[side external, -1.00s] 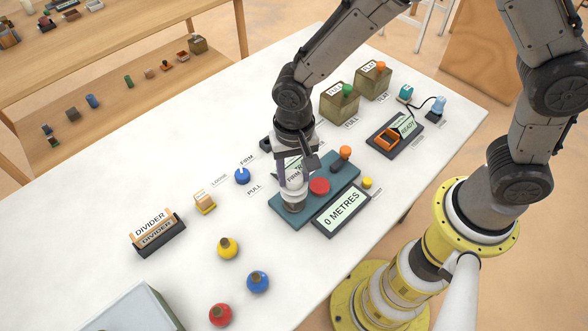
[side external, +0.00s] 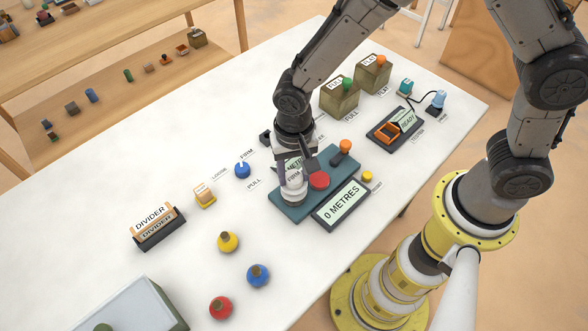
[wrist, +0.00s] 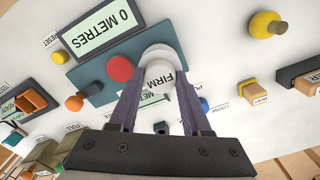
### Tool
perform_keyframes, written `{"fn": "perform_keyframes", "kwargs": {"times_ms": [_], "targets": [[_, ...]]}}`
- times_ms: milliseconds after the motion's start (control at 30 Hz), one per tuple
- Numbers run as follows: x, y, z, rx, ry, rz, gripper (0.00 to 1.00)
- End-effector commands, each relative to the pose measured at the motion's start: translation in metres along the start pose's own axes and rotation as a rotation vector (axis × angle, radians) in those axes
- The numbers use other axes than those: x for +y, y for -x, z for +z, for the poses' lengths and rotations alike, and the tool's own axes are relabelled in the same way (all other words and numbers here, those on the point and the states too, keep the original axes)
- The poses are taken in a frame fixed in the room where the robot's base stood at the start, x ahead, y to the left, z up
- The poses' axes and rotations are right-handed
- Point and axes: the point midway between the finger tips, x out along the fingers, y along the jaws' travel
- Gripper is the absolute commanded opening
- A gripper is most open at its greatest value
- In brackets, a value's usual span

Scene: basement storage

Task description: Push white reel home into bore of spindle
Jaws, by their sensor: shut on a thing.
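The white reel (side external: 293,191) is at the near-left end of the teal base plate (side external: 322,185). My gripper (side external: 294,180) is above that end and shut on the reel, its fingers pointing down. In the wrist view the reel (wrist: 158,52) shows between the fingertips, over the teal plate (wrist: 92,75). The spindle and its bore are hidden under the reel and fingers, so I cannot tell how deep the reel sits. A red button (side external: 319,180) is close beside the reel.
A display reading "0 METRES" (side external: 341,205) borders the plate's near side. An orange-topped lever (side external: 344,148) stands at its far end. A blue knob (side external: 242,170) and a divider holder (side external: 158,229) are to the left. Yellow, blue and red knobbed pieces stand in front, with free table between.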

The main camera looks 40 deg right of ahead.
Motion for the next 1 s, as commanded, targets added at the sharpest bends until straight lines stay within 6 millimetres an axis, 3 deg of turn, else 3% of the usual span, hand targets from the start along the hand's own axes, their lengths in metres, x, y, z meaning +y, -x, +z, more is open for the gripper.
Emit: {"fn": "perform_keyframes", "kwargs": {"times_ms": [33, 233, 533, 667, 1000], "targets": [[0.000, -0.001, 0.000, 0.000, 0.000, 0.000, 0.50], [0.000, 0.000, 0.000, 0.000, 0.000, 0.000, 0.83], [0.000, 0.001, 0.000, 0.000, 0.000, 0.000, 0.83], [-0.001, 0.011, 0.000, 0.001, 0.000, -0.002, 0.83], [-0.002, 0.080, -0.001, 0.004, 0.000, -0.007, 0.83]]}}
